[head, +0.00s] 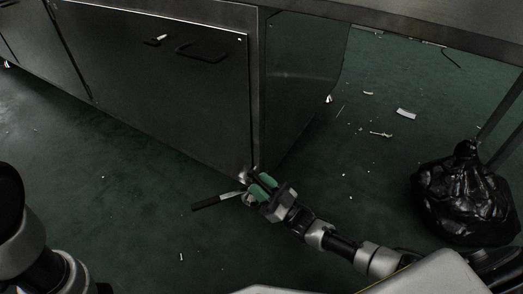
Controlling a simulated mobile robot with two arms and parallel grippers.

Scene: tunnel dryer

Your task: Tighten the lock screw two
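My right gripper (257,187), with green finger pads, is low at the bottom front corner of the metal cabinet (170,85). A slim bar with a black handle (212,201) and a bright metal end runs left from the fingers, just above the floor. A small metal part (243,177) shows at the cabinet's lower corner, beside the fingers. The fingers hide part of this spot, and I cannot tell whether they grip the bar or only stand around it. I cannot make out lock screw two for certain. My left gripper is out of view.
A black plastic bag (463,195) stands on the floor at the right, beside a table leg. Scraps of white litter (405,113) lie on the green floor behind my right arm. The floor in front of the cabinet is mostly clear.

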